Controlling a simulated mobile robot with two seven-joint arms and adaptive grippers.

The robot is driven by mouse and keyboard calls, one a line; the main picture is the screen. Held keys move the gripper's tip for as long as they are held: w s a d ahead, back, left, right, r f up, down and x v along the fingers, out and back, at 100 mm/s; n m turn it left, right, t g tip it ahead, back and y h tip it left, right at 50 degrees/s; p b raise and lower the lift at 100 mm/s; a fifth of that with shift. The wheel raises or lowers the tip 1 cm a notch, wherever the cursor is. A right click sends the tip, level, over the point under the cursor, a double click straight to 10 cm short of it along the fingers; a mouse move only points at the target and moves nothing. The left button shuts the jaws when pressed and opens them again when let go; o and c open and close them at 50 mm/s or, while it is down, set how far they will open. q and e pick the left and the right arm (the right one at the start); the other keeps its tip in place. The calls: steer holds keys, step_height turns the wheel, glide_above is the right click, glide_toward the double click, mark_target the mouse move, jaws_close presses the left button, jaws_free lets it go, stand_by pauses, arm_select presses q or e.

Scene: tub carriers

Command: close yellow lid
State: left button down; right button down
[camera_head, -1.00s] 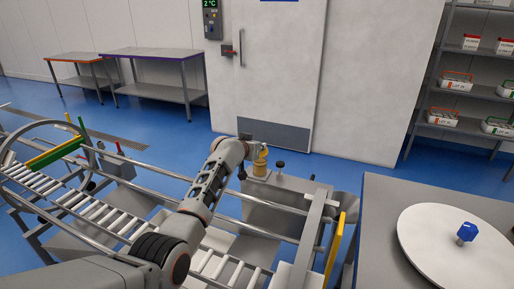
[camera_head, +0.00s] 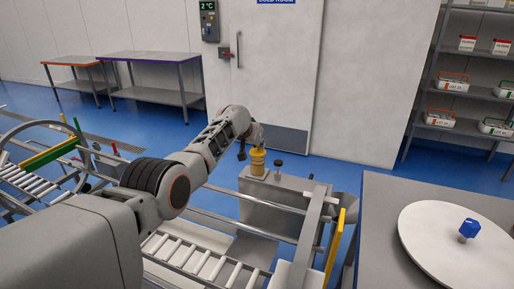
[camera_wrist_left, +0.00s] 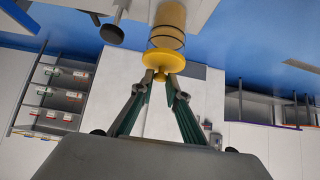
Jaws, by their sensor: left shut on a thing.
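The yellow lid (camera_wrist_left: 163,60) is a round disc with a small knob, against the mouth of an amber jar (camera_wrist_left: 170,20) in the left wrist view. In the head view the yellow lid (camera_head: 258,153) sits at the top of the jar (camera_head: 257,168), which stands upright on a grey box. I cannot tell how tightly the lid is seated. My left gripper (camera_wrist_left: 162,78) is shut on the lid's knob from above; in the head view its fingers are mostly hidden behind my wrist. My right gripper is not in view.
The grey box (camera_head: 285,203) also carries a black knob (camera_head: 278,163) beside the jar. A roller conveyor with rails (camera_head: 190,255) lies in front. A table with a white round plate (camera_head: 450,255) and a blue-headed knob (camera_head: 468,228) stands at the right.

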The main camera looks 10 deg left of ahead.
arm_select(q)
steer(key=shift+r, duration=0.1)
stand_by(0.4)
steer(key=c, duration=2.1)
jaws_free()
steer(key=shift+o, duration=0.4)
steer(key=shift+s, duration=0.1)
steer(key=shift+s+r, duration=0.35)
steer(key=shift+r, duration=0.1)
steer(key=shift+s+a+r, duration=0.2)
steer(key=shift+s+r, duration=0.1)
steer(key=shift+s, duration=0.15)
steer(key=v, duration=0.9)
steer(key=shift+r, duration=0.25)
